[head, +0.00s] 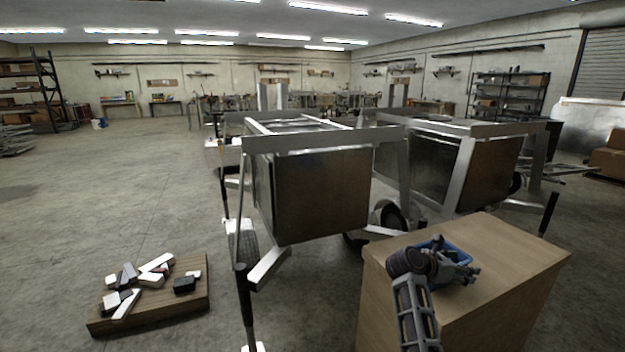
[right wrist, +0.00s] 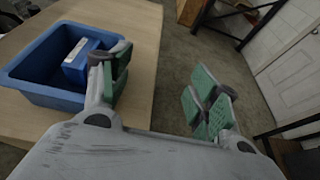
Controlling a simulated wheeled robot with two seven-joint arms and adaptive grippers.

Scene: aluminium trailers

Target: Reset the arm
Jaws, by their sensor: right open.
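My right gripper (head: 468,274) is over the wooden table (head: 515,255), in front of and partly over a blue bin (head: 455,252). In the right wrist view, my right gripper (right wrist: 160,95) is open, with green pads on its fingers and nothing between them. The blue bin (right wrist: 40,91) is left of the fingers there, and a blue box with a white label (right wrist: 82,60) lies inside it. One finger overlaps the bin's right side in that view; whether it touches cannot be told. My left gripper is in neither view.
Aluminium trailers (head: 320,190) stand just behind the table. A low wooden pallet (head: 160,310) with metal pieces lies at the left front. Shelving (head: 505,95) stands at the back right. Open concrete floor (head: 110,190) spreads at the left.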

